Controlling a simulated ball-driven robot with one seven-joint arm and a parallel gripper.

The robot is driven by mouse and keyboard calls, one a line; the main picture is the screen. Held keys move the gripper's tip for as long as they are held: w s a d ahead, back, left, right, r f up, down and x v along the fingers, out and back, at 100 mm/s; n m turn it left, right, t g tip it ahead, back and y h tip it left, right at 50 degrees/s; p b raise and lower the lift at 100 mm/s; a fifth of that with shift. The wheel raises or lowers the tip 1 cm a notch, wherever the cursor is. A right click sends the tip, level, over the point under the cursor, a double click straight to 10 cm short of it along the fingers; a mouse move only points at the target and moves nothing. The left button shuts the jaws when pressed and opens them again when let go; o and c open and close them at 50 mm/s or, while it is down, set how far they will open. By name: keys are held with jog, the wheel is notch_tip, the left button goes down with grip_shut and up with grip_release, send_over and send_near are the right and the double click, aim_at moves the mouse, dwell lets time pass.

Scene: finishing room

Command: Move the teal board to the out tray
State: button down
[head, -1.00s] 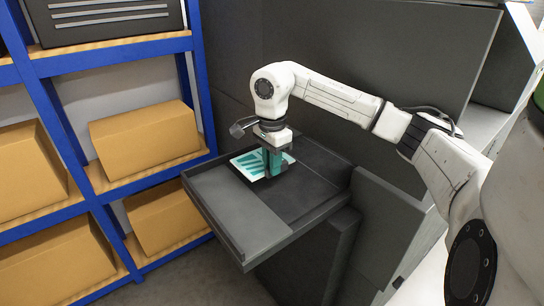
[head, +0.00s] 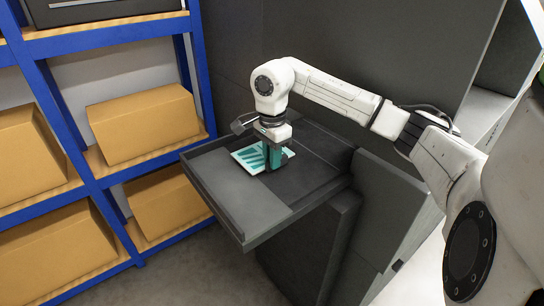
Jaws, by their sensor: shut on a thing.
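The teal board (head: 250,157) is a flat plate with teal and white stripes. It lies in or just over a dark grey tray (head: 236,196) with low raised edges; I cannot tell whether it touches the tray floor. My gripper (head: 275,163) points down over the right part of the board and is shut on it.
A blue shelf rack with wooden shelves stands at the left, with several cardboard boxes (head: 145,122) on it. A dark grey cabinet (head: 390,55) stands behind the tray and my arm. The tray's front left part is bare.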

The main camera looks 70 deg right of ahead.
jog(key=shift+f+b, duration=0.6)
jog(key=c, duration=1)
grip_release()
jog(key=shift+r, duration=0.1)
notch_tip(320, 180, up, 11)
jog(key=b, duration=0.1)
